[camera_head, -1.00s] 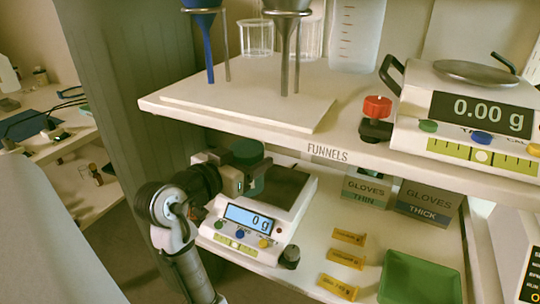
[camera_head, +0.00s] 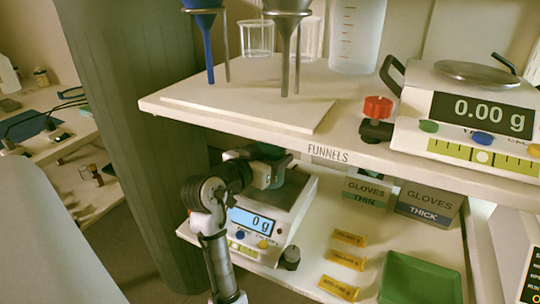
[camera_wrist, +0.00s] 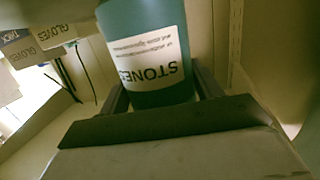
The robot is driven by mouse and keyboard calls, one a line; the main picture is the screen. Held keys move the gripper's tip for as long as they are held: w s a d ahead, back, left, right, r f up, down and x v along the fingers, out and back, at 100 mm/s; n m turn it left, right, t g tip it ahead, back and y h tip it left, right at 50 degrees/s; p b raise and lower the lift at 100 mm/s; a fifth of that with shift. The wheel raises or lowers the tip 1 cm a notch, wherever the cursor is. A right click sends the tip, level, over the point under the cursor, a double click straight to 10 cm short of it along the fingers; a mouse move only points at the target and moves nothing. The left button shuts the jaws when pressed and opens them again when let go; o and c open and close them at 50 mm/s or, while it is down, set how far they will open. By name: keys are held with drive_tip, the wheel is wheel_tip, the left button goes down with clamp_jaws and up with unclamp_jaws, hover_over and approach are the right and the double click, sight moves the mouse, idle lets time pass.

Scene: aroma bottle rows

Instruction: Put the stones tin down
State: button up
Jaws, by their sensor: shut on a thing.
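The stones tin is a teal cylinder with a dark lid. In the head view the tin (camera_head: 269,152) is above the lower-shelf scale and partly hidden by my gripper (camera_head: 264,174). In the wrist view the tin (camera_wrist: 145,18) stands between the fingers of my gripper (camera_wrist: 160,98), its white STONES label upside down in the picture. My gripper is shut on it. The lower-shelf scale (camera_head: 292,196) reads 0 g. I cannot tell how large the gap is between the tin and the scale's plate.
The upper shelf (camera_head: 240,150), labelled FUNNELS, hangs close above my gripper. Glove boxes (camera_head: 428,202) stand at the back right of the lower shelf. Several yellow packets (camera_head: 346,260) and a green tray (camera_head: 420,279) lie right of the scale. Bare shelf shows between them.

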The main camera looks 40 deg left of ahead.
drive_tip(key=o, duration=1.6)
drive_tip(key=shift+f, duration=0.1)
drive_tip(key=shift+s+r, duration=0.15)
drive_tip(key=shift+r, duration=0.05)
drive_tip(key=s, duration=0.4)
drive_tip(key=s+r, duration=0.1)
drive_tip(key=s, duration=0.2)
drive_tip(key=s+d, duration=0.1)
drive_tip(key=s, duration=0.3)
drive_tip(key=shift+s+r, duration=0.3)
drive_tip(key=shift+r, duration=0.05)
